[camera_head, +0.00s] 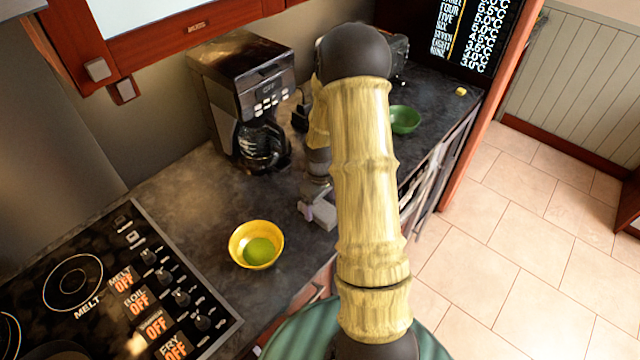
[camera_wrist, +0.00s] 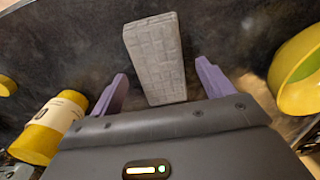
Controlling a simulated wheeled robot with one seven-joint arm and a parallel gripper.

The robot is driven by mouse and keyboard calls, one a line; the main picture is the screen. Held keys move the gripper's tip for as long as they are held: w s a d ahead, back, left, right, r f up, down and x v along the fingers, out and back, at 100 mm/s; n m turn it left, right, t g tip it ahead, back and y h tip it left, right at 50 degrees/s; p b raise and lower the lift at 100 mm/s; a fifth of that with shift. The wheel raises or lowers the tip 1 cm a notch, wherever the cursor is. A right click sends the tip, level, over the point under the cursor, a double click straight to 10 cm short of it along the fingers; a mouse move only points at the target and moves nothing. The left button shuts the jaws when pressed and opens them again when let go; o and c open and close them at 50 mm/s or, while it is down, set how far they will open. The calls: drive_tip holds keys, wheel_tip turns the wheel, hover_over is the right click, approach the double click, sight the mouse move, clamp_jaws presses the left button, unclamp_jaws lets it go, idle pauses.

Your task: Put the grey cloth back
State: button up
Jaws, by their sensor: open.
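The grey cloth (camera_wrist: 155,50) is a pale grey, folded block with a grid pattern. In the wrist view it lies on the dark countertop ahead of my gripper (camera_wrist: 161,76), its near end between the two purple fingers. The fingers are apart, with a gap on each side of the cloth. In the head view my gripper (camera_head: 312,212) is low over the counter, right of the yellow bowl. A light grey patch there is probably the cloth (camera_head: 323,214), but my arm partly hides this area.
A yellow bowl (camera_head: 256,246) holding something green stands near the stove (camera_head: 120,290). A coffee maker (camera_head: 245,100) stands behind. A green bowl (camera_head: 404,120) sits further right. In the wrist view, a yellow can (camera_wrist: 52,127) lies left of my gripper and the yellow bowl (camera_wrist: 286,75) right.

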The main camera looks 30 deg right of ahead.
sight(321, 208)
wheel_tip(321, 208, up, 10)
drive_tip(key=b, duration=0.1)
drive_tip(key=shift+b, duration=0.35)
idle(0.3)
drive_tip(key=s+a+r+m+t, duration=0.1)
drive_tip(key=s+a+r+m, duration=0.1)
drive_tip(key=s+a, duration=0.4)
drive_tip(key=s+a+r+m+t, duration=0.1)
drive_tip(key=s+a+r+m, duration=0.1)
drive_tip(key=s+a, duration=0.4)
drive_tip(key=shift+a+r+t, duration=0.25)
drive_tip(key=shift+a+t, duration=0.05)
drive_tip(key=shift+a, duration=0.65)
